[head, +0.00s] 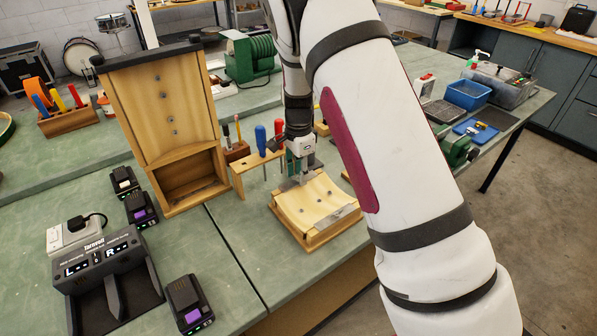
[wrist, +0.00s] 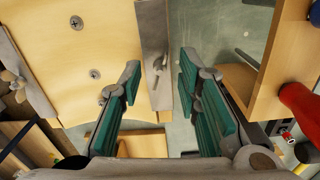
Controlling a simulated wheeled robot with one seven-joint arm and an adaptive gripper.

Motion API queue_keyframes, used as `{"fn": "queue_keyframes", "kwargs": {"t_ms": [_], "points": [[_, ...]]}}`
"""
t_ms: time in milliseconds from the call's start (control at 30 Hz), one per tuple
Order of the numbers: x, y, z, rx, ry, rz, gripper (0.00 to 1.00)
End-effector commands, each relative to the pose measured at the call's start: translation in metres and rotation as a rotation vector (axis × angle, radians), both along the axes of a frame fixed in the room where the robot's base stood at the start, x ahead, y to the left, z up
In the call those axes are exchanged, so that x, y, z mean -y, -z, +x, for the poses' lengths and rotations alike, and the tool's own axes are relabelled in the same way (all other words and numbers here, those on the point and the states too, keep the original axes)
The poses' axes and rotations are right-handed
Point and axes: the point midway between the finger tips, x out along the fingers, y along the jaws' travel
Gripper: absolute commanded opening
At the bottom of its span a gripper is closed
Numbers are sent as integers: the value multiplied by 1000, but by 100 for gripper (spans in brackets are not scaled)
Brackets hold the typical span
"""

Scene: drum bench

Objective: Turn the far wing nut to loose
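The wooden block with a curved top (head: 312,204) sits on the green bench in the head view, with screws in its face. In the wrist view, a metal bar (wrist: 154,20) runs along its far edge and carries the far wing nut (wrist: 158,66). The nut's wings point roughly along the bar. The near wing nut (wrist: 14,82) is on another bar at the left. My gripper (wrist: 160,72) is open, its green-padded fingers on either side of the far nut, with gaps both sides. In the head view my gripper (head: 301,178) is over the block's far edge and hides that nut.
A wooden screwdriver rack (head: 252,167) with blue- and red-handled tools stands close behind the block. A tall wooden panel stand (head: 160,110) is to the left. A charger (head: 105,262) and batteries lie at the front left. Bench around the block's left side is clear.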

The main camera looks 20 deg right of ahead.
Motion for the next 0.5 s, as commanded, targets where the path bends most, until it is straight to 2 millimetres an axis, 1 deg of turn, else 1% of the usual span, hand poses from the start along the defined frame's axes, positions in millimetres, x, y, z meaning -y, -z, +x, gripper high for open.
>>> {"fn": "queue_keyframes", "kwargs": {"t_ms": [33, 67, 100, 133, 367, 500], "points": [[0, 0, 0, 0, 0, 0, 20], [0, 0, 0, 0, 0, 0, 13], [0, 0, 0, 0, 0, 0, 4], [0, 0, 0, 0, 0, 0, 0], [0, 0, 1, 1, -17, 1, 0], [0, 0, 1, 0, -132, 3, 0]]}}
